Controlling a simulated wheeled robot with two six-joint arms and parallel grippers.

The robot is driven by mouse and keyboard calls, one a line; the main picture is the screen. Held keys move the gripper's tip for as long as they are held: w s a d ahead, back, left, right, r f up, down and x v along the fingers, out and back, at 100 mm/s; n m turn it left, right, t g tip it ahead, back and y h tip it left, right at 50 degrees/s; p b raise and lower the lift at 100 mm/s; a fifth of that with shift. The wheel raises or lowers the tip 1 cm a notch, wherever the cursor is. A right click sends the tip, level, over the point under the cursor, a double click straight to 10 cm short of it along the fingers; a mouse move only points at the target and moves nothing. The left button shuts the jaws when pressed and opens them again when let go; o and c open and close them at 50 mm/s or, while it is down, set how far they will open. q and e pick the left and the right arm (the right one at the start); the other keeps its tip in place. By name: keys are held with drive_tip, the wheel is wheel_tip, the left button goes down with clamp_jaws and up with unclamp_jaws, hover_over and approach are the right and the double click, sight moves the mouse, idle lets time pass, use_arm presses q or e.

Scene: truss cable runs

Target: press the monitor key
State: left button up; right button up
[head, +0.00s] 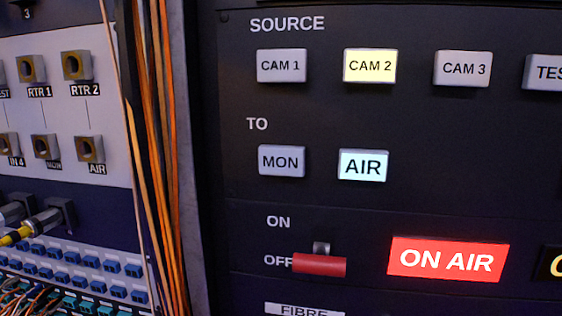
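The monitor key, a grey key marked MON (281,161), is in the TO row of the dark panel in the head view. It is unlit. Beside it on the right is the AIR key (363,166), lit pale blue-white. Above, in the SOURCE row, the CAM 2 key (370,66) is lit yellow. The CAM 1 key (281,66) and CAM 3 key (463,69) are unlit grey. Neither of my grippers shows in the head view, and nothing covers the MON key.
Below the keys are a red switch lever (319,264) near the OFF label and a lit red ON AIR sign (447,260). Orange cables (160,150) hang left of the panel. A patch panel (60,100) with sockets and a yellow-tipped plug (30,228) is further left.

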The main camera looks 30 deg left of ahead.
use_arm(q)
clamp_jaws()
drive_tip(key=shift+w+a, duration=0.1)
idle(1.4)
